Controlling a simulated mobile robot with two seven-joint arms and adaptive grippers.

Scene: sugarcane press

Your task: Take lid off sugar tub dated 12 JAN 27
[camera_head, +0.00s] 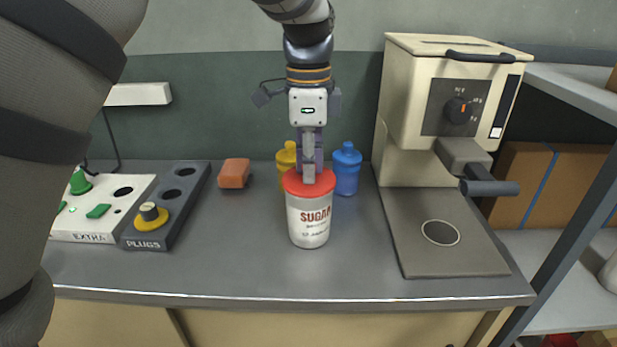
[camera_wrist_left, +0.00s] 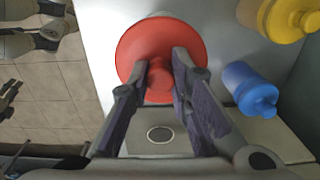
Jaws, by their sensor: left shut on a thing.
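A white sugar tub (camera_head: 309,222) stands upright on the grey counter, with SUGAR in red on its front. The small date line below is too blurred to read in full. Its red lid (camera_head: 292,184) sits on top, and no gap between lid and tub can be made out. My left gripper (camera_head: 309,176) points down from above and is shut on the lid's knob. In the left wrist view the two fingers (camera_wrist_left: 162,64) close around the red knob (camera_wrist_left: 160,80) of the lid (camera_wrist_left: 137,45). My right gripper is not in view.
A yellow bottle (camera_head: 285,158) and a blue bottle (camera_head: 346,170) stand close behind the tub. A cream press (camera_head: 410,110) stands right. An orange block (camera_head: 234,173), a dark plugs tray (camera_head: 180,205) and a white panel (camera_head: 75,225) lie left. Counter in front is clear.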

